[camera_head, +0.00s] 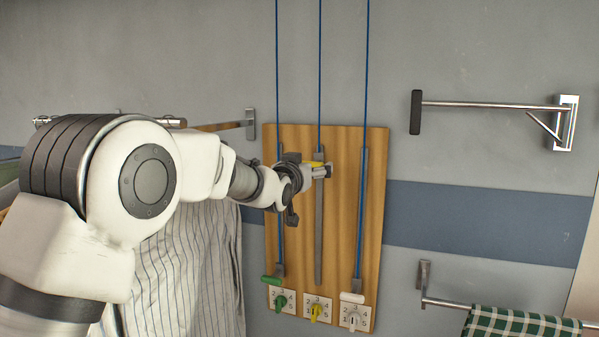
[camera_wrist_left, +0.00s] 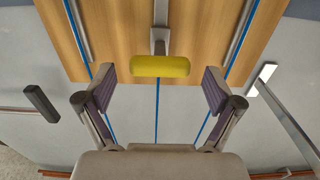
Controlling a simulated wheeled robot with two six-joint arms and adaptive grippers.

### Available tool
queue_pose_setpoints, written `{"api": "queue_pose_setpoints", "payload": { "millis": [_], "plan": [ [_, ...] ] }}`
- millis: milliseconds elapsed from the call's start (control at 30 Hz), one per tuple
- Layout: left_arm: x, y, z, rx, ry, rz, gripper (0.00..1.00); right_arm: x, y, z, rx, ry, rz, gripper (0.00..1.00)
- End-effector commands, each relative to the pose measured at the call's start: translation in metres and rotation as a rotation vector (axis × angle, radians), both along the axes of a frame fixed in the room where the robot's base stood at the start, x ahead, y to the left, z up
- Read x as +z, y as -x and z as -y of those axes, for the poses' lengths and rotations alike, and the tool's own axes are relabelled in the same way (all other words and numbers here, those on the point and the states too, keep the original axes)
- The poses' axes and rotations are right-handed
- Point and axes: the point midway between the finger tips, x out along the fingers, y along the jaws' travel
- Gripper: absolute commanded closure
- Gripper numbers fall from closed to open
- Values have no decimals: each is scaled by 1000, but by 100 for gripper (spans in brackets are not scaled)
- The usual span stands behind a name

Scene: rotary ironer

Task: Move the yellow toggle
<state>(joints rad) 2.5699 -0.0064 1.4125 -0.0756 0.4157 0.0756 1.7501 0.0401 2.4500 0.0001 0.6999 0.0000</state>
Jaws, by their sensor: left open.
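A wooden board (camera_head: 340,205) on the wall has three vertical metal tracks with blue cords. A yellow bar handle (camera_wrist_left: 160,66) sits on the middle track, and a bit of it shows near the track's top in the head view (camera_head: 317,163). My left gripper (camera_head: 322,171) is at this handle. In the left wrist view, its open fingers (camera_wrist_left: 160,86) stand either side of the handle, with gaps at both ends. A yellow knob (camera_head: 317,312) is on the numbered middle dial below. My right gripper is not in view.
A green handle (camera_head: 272,280) and a white handle (camera_head: 352,297) sit low on the outer tracks, above green and white dial knobs. Metal wall rails (camera_head: 490,105) are at the right, one with a checked cloth (camera_head: 520,324). Striped cloth (camera_head: 190,265) hangs at the left.

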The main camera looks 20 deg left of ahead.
Motion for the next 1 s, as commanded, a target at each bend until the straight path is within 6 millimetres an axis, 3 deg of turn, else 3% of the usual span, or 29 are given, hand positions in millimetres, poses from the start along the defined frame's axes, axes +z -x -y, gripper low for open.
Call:
{"api": "queue_pose_setpoints", "payload": {
  "millis": [200,400,867,933,1000],
  "plan": [
    [2,58,-2,0,-1,2,8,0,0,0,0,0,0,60],
    [1,90,-3,0,-1,1,8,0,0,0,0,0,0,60],
    [0,93,-3,0,-1,2,8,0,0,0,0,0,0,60],
    [-9,91,-3,0,0,-10,8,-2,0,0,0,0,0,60],
    [-35,85,-3,0,0,-42,8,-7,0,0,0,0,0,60]
  ]
}}
